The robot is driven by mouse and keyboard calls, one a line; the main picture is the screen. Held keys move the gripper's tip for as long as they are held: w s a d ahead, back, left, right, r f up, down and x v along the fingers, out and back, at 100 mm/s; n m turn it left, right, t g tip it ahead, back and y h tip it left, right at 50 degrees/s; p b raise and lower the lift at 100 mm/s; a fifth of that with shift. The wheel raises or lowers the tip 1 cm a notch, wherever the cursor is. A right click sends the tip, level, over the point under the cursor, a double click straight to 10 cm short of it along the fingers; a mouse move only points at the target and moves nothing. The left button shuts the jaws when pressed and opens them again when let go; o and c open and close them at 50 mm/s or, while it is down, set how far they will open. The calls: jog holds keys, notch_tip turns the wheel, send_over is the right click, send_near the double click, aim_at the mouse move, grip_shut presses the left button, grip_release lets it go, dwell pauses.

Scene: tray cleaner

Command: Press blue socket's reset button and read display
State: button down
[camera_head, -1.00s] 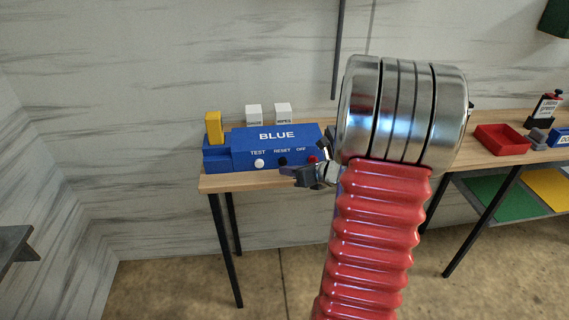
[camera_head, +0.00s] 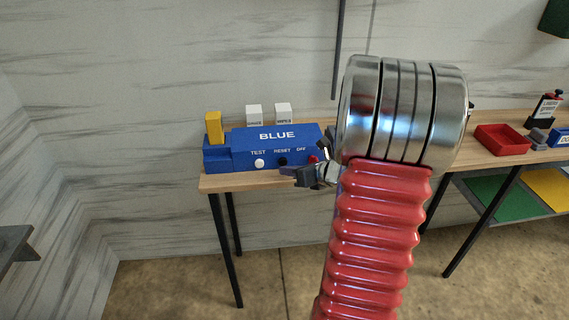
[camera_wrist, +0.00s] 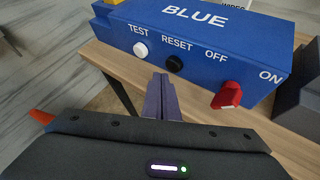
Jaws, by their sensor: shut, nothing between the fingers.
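The blue socket (camera_head: 275,147) is a box marked BLUE at the left end of the wooden table. Its front has a white TEST button (camera_wrist: 140,49), a black RESET button (camera_wrist: 174,64) and a red OFF/ON switch (camera_wrist: 227,95). A yellow block (camera_head: 213,127) stands upright at its left end. My gripper (camera_wrist: 161,83) is shut and empty, its fingertips just in front of and below the RESET button, apart from it in the wrist view. In the head view my gripper (camera_head: 290,172) is at the table's front edge. No lit display is readable on the socket.
Two white labelled boxes (camera_head: 268,114) stand behind the socket. A red tray (camera_head: 502,139) and other small items sit farther right on the wooden table (camera_head: 235,182). A dark block (camera_wrist: 300,93) is right of the socket in the wrist view. The space before the table is clear.

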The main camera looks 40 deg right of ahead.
jog(key=shift+w+d, duration=0.25)
jog(key=shift+w, duration=0.15)
jog(key=shift+w+d, duration=0.25)
jog(key=shift+w, duration=0.15)
dwell(1.2)
jog(key=shift+s, duration=0.1)
dwell(0.3)
jog(key=shift+s+a, duration=0.5)
jog(key=shift+s, duration=0.15)
jog(key=s+a, duration=0.1)
jog(key=s, duration=0.1)
jog(key=s+a, duration=0.2)
jog(key=shift+s, duration=0.1)
dwell(0.5)
jog(key=shift+d, duration=0.1)
dwell(0.8)
